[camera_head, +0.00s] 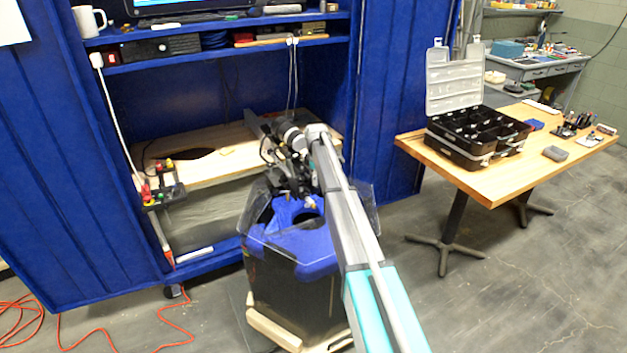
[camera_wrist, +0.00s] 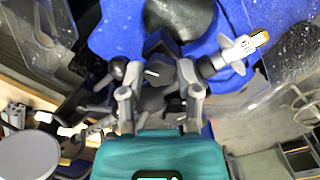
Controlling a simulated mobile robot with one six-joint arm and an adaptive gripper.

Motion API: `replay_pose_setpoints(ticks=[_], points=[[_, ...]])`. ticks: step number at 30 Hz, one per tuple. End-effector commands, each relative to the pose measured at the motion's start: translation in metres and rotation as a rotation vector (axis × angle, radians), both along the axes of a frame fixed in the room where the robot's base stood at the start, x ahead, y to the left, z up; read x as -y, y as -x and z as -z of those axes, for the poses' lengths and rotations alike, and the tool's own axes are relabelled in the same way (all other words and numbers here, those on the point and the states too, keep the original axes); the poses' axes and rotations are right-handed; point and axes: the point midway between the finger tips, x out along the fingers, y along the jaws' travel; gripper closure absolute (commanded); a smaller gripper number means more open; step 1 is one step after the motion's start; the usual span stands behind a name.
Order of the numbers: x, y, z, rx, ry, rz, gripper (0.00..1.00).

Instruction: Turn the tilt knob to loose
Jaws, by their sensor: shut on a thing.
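A thruster tank (camera_head: 290,292) with a dark body, a blue top and clear panels stands on a pale wooden base. My gripper (camera_head: 296,188) reaches down over its blue top. In the wrist view my gripper (camera_wrist: 154,84) has a finger on each side of a dark knob (camera_wrist: 156,74) with a short white line on it, and is shut on it. The white line runs nearly crosswise. I cannot read any loose or tight marking. In the head view my arm and wrist hide the knob.
Beside the knob, a white and orange fitting (camera_wrist: 240,54) sticks out to the right. A wooden workbench (camera_head: 215,152) in a blue cabinet stands behind the tank. At right, a wooden table (camera_head: 480,184) holds an open black case (camera_head: 470,152). An orange cable (camera_head: 95,332) lies on the floor at left.

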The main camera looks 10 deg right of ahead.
Motion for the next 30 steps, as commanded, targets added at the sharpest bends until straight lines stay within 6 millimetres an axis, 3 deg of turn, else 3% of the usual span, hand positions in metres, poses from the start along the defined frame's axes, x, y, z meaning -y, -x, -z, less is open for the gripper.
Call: replay_pose_setpoints(ticks=[1,19,20,21,25,30], points=[[-0.0067,0.0013,0.0001,-0.003,-0.009,-0.025,1.00],[-0.0071,0.0050,0.0004,-0.010,-0.010,-0.084,1.00],[-0.0071,0.0051,0.0004,-0.010,-0.010,-0.084,0.54],[-0.0070,0.0052,0.0005,-0.010,-0.010,-0.083,0.47],[-0.0055,0.0046,0.0004,-0.009,-0.008,-0.081,0.23],[-0.0037,0.0034,0.0003,-0.006,-0.006,-0.079,0.22]])
